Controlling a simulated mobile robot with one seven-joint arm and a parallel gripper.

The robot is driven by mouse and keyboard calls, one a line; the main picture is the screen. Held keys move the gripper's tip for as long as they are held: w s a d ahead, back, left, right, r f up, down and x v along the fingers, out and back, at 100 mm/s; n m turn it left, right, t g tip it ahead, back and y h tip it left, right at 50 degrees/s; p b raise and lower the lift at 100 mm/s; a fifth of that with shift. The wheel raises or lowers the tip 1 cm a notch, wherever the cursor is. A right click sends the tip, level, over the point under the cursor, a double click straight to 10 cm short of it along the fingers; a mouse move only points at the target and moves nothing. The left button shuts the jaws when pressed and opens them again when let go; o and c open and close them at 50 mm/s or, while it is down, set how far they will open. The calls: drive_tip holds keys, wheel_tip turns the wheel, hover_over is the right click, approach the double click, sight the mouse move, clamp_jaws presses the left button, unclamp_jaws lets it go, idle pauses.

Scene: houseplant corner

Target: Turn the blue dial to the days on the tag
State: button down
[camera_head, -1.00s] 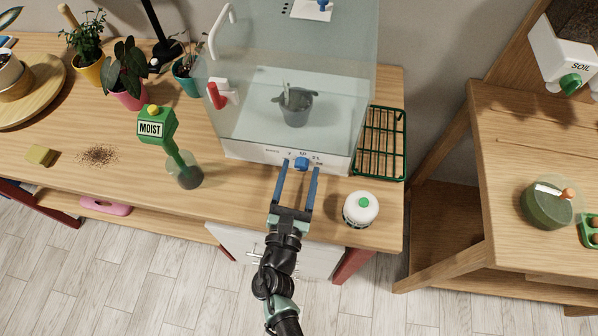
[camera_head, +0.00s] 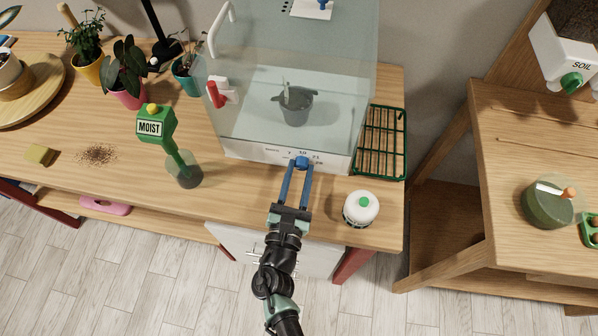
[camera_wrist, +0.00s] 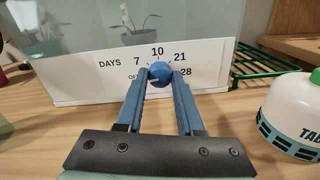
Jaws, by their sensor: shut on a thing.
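The blue dial (camera_head: 301,161) is on the white front panel (camera_head: 262,152) of a clear-walled case. In the wrist view the dial (camera_wrist: 160,72) sits among the printed marks 7, 10, 21 and 28, beside the word DAYS. Another mark at its lower left is partly hidden by a finger. My gripper (camera_head: 300,169) is shut on the dial, with one blue finger on its left and one on its right. Which mark the dial points to I cannot tell. A grey pot (camera_head: 296,108) with a small plant stands inside the case. I cannot make out a readable tag.
A white round canister (camera_head: 360,209) stands right of my gripper, near the table's front edge. A green wire rack (camera_head: 381,145) lies right of the case. Potted plants stand farther back left.

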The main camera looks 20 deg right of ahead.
drive_tip(key=shift+f, duration=0.15)
drive_tip(key=m+b, duration=0.4)
drive_tip(key=shift+f, duration=0.1)
drive_tip(key=m+b, duration=0.4)
drive_tip(key=m, duration=0.1)
drive_tip(key=shift+m+b, duration=0.3)
drive_tip(key=m+b, duration=0.4)
drive_tip(key=m, duration=0.1)
drive_tip(key=shift+s+y+b, duration=0.1)
drive_tip(key=shift+y+b, duration=0.2)
drive_tip(key=shift+b, duration=0.05)
drive_tip(key=shift+m+b, duration=1.65)
drive_tip(key=shift+m, duration=0.65)
drive_tip(key=c, duration=0.5)
unclamp_jaws()
drive_tip(key=shift+r, duration=0.2)
drive_tip(key=shift+c, duration=0.2)
